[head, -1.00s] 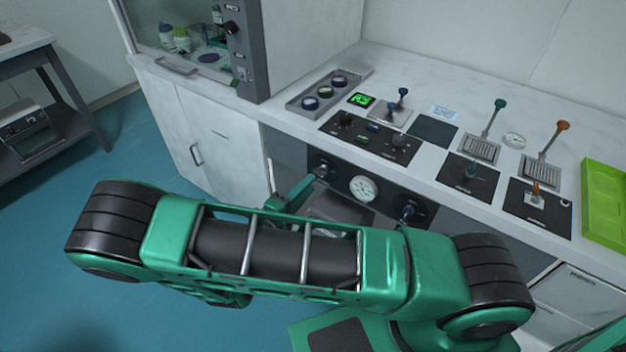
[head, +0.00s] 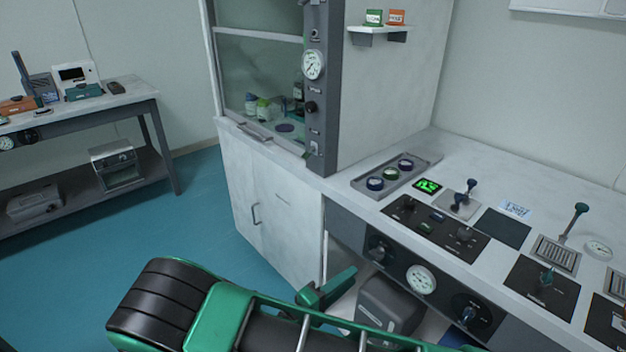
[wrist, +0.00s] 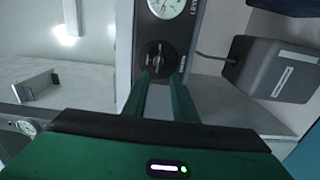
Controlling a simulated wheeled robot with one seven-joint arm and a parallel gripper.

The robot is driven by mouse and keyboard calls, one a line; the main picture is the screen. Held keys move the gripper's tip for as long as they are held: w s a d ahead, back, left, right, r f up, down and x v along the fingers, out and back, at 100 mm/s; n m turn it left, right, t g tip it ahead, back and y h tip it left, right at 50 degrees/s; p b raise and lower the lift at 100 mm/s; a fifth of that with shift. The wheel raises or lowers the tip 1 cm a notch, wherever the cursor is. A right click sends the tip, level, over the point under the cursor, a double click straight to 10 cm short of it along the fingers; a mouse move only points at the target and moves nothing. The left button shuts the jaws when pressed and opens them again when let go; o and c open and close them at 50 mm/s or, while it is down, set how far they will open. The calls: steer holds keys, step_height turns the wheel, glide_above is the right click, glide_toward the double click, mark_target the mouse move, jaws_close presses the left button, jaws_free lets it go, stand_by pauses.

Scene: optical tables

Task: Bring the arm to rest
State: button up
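My green and black arm (head: 240,318) stretches across the bottom of the head view, in front of the bench. My gripper (head: 348,274) shows there as a green piece left of and a little below the left black knob (head: 382,250) on the bench's front panel. In the wrist view, my gripper (wrist: 158,80) has its two green fingers apart, with an empty gap between them. They point at the same knob (wrist: 157,56), which appears just beyond the tips. I see no contact. Much of the arm is below the head view's edge.
A pressure gauge (head: 421,279) sits right of the knob. A dark box (head: 390,303) stands under the bench. The bench top (head: 455,150) carries a dial tray (head: 392,176) and lever panels. A fume cupboard (head: 395,80) rises behind. Blue floor (head: 215,225) is clear at left.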

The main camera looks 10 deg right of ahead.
steer(key=d+r+m+g+y, duration=0.5)
steer(key=d+r+g+y, duration=0.15)
steer(key=d+g, duration=0.35)
steer(key=s+d+r+m+t+y, duration=0.1)
steer(key=s+d+r+t+y, duration=0.2)
steer(key=r, duration=0.6)
steer(key=s+d+r+m+t+y, duration=0.1)
steer(key=s+d+r+y, duration=0.3)
steer(key=r, duration=0.5)
steer(key=s+d+f+m+g, duration=0.1)
steer(key=s+d+m+g, duration=0.1)
steer(key=s+d, duration=0.3)
steer(key=s+d+f+m+g+y, duration=0.1)
steer(key=s+d+m, duration=0.3)
steer(key=s, duration=0.8)
steer(key=shift+s+d+g, duration=0.15)
steer(key=shift+d+g, duration=0.2)
steer(key=shift+g, duration=0.55)
